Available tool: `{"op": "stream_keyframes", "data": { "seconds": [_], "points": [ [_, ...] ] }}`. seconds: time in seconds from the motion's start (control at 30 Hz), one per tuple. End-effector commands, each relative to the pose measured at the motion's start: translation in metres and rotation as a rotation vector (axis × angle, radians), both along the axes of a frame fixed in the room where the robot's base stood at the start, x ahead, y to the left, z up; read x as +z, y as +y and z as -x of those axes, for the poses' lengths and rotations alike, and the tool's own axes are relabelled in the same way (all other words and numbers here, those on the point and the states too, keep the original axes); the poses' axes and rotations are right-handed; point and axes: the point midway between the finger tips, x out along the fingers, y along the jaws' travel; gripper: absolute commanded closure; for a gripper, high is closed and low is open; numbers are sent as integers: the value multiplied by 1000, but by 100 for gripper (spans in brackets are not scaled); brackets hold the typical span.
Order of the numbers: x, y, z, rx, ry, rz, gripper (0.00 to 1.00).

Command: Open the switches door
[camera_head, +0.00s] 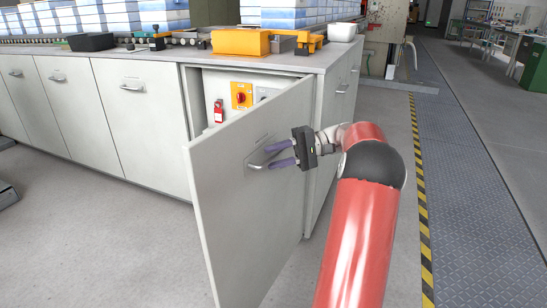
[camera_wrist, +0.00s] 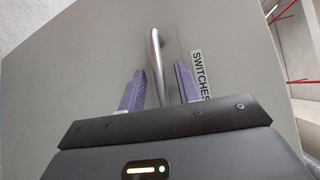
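The switches door (camera_head: 243,205) stands swung out from the cabinet, hinged on its right side, with a wide opening at its left. Its metal handle (camera_head: 268,154) is on the outer face. My gripper (camera_head: 280,154) is at the handle. In the wrist view, the handle (camera_wrist: 157,65) runs between the two purple fingers (camera_wrist: 158,85), with visible gaps on both sides. The label "SWITCHES" (camera_wrist: 202,75) is beside the right finger, partly hidden by it. Inside the cabinet show a yellow panel with a red switch (camera_head: 241,96) and a red padlock-like item (camera_head: 218,111).
Closed cabinet doors (camera_head: 140,105) with handles continue to the left. Floor in front of the cabinets (camera_head: 110,230) is clear. A yellow-black stripe (camera_head: 421,200) runs along the right.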

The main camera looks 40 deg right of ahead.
Motion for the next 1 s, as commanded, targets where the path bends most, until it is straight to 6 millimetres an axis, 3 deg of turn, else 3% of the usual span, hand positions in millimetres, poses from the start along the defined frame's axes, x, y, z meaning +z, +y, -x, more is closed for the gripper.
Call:
{"op": "stream_keyframes", "data": {
  "seconds": [0.2, 0.4, 1.0],
  "points": [
    [5, -38, 12, -4, 0, -1, 67],
    [8, -60, 19, -3, 0, -1, 67],
    [9, -64, 20, -1, 1, 0, 67]
  ]
}}
